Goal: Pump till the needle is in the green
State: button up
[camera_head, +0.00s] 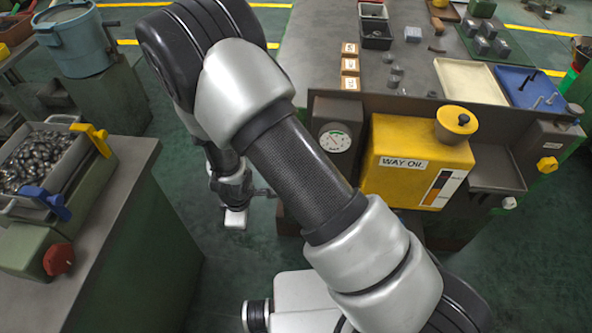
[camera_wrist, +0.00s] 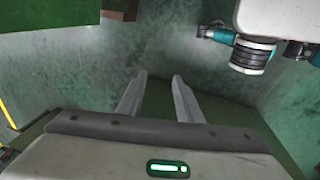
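The round white gauge (camera_head: 335,138) sits on a dark panel left of the yellow WAY OIL tank (camera_head: 420,160). A small green mark shows near the top of its dial; the needle is too small to read surely. The tank has a sight strip on its front and a yellow cap on top. I cannot make out a pump handle; my arm covers the area below the gauge. In the wrist view my gripper (camera_wrist: 157,78) has its two fingers apart with nothing between them, over green floor. In the head view it hangs low, left of the machine, partly hidden.
A left bench holds a grey bin of metal parts (camera_head: 38,160), a blue lever, a yellow lever and a red knob (camera_head: 59,261). The machine top has a cream tray (camera_head: 468,85), a blue tray (camera_head: 528,90) and small blocks. Green floor lies clear between.

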jog(key=w+d+r+m+t+h+p, duration=0.25)
jog(key=w+d+r+m, duration=0.35)
jog(key=d+r, duration=0.55)
jog(key=w+d+f+b, duration=0.2)
jog(key=w+f+b, duration=0.2)
jog(key=f, duration=0.3)
jog(key=w+d+f+n+b, duration=0.1)
jog(key=w+f+b, duration=0.3)
jog(key=f, duration=0.4)
jog(key=shift+d+h+b, duration=0.45)
jog(key=shift+d+b, duration=0.05)
jog(key=shift+d, duration=0.15)
jog(key=shift+f, duration=0.1)
grip_shut()
